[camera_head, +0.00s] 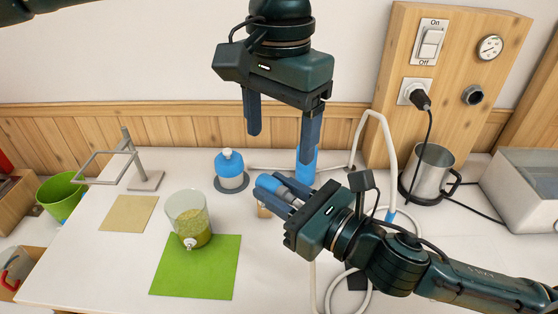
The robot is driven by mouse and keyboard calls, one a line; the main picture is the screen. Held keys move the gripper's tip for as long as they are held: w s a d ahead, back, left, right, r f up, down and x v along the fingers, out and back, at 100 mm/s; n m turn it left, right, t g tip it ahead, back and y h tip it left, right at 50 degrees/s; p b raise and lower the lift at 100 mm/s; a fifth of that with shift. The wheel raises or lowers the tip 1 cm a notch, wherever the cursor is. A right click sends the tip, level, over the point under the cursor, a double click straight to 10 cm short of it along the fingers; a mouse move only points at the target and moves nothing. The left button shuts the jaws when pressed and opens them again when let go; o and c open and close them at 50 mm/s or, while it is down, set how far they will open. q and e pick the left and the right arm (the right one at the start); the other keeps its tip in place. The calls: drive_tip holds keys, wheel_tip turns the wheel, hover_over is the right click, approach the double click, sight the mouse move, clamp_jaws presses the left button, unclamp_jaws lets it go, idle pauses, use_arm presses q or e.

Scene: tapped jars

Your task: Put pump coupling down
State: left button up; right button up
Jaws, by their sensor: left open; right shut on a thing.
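My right gripper (277,190) reaches in from the right, low over the middle of the table. It is shut on a small blue and pale grey part, the pump coupling (291,200), mostly hidden between its fingers. I cannot tell whether the coupling touches anything below. My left gripper (280,157) hangs above and behind it, fingers pointing down, wide apart and empty. A bright blue upright cylinder (307,166) shows behind its right finger. A pale hose (375,113) arches up from the table right of the grippers.
A jar with a tap and yellow-green contents (188,214) stands on a green mat (222,272). A blue-topped jar (230,171) stands on a dark disc. A metal stand (148,180), tan mat (128,214), steel mug (428,175) and grey basin (522,190) surround the workspace.

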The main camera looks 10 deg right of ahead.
sight(279, 183)
use_arm(q)
wheel_tip(279, 183, down, 9)
idle(0.3)
drive_tip(key=c, duration=0.6)
drive_tip(key=shift+c, duration=0.8)
use_arm(e)
drive_tip(key=o, duration=1.2)
drive_tip(key=shift+c, duration=0.2)
